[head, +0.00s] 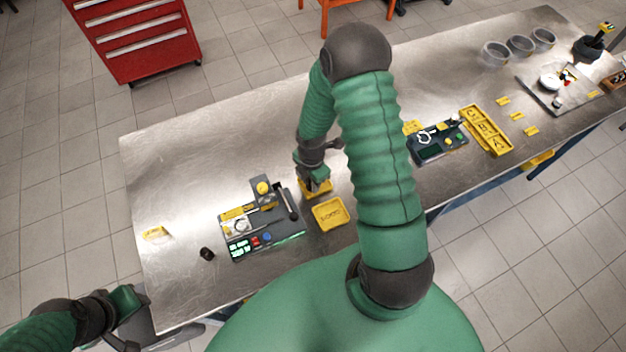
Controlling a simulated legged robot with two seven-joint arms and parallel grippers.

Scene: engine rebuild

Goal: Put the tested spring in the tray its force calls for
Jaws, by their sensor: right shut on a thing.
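The spring tester (285,229) stands on the steel bench at left, with a lit green display and red and blue buttons. A yellow tray (328,214) with dark lettering, too small to read, lies just right of it. A second yellow tray (318,193) lies behind that one, partly covered by my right gripper (314,184). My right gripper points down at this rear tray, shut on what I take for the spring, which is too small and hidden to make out. My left gripper (128,325) is at the lower left, off the bench; its fingers are unclear.
A small dark cylinder (207,254) and a yellow label (156,233) are left of the tester. Another instrument (438,143) and a long yellow tray (486,131) lie right of my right arm. The bench behind the tester is bare.

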